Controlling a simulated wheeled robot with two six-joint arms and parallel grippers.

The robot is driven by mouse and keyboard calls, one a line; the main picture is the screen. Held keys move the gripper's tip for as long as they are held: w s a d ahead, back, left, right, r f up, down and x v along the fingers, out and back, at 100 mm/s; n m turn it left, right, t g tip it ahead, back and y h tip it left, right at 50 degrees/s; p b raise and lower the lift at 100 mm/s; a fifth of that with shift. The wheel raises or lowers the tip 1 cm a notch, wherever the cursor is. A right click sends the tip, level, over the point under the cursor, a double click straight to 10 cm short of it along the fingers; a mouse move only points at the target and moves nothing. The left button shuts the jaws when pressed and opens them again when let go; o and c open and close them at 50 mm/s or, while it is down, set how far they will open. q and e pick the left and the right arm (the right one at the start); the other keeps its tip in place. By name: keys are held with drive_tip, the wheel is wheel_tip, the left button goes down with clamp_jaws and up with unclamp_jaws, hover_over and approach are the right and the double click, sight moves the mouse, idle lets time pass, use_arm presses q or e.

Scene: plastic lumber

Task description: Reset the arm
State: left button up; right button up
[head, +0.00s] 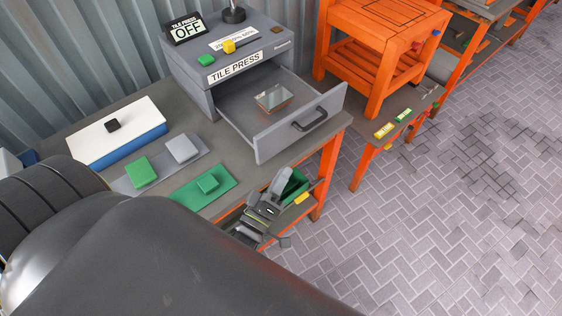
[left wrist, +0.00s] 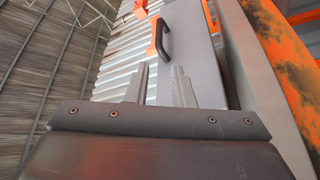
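My left arm fills the lower left of the head view. Its gripper (head: 268,200) is partly hidden by the arm, low beside the workbench's front edge and below the open drawer (head: 275,134) of the tile press (head: 232,62). In the left wrist view the two fingers of the left gripper (left wrist: 162,88) stand apart with nothing between them. The black drawer handle (left wrist: 162,38) shows beyond the fingertips, apart from them. My right gripper is in neither view.
A metal-looking mould (head: 273,98) lies in the drawer. A white and blue box (head: 118,132), a green block (head: 141,172) and a green plate (head: 190,192) are on the workbench. A green bin (head: 293,185) is beside the left gripper. An orange stand (head: 375,55) is behind. The paved floor at right is clear.

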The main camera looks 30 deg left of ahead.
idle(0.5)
use_arm(q)
drive_tip(key=s+a+f+m+g, duration=0.25)
drive_tip(key=s+f+g, duration=0.25)
drive_tip(key=f, duration=1)
drive_tip(key=s+a+f+m+g, duration=0.1)
drive_tip(key=s+f+m+g, duration=0.3)
drive_tip(key=f, duration=1)
drive_tip(key=s+a+f+m+g, duration=0.2)
drive_tip(key=s+f+g, duration=0.3)
drive_tip(key=s, duration=0.6)
drive_tip(key=s+a+f+m+g+b, duration=0.1)
drive_tip(key=s+a+f+m+g, duration=0.2)
drive_tip(key=s+f, duration=0.7)
drive_tip(key=shift+s+a+g+y, duration=0.3)
drive_tip(key=shift+s+a+g, duration=0.1)
drive_tip(key=shift+s+g, duration=0.75)
drive_tip(key=shift+w, duration=0.1)
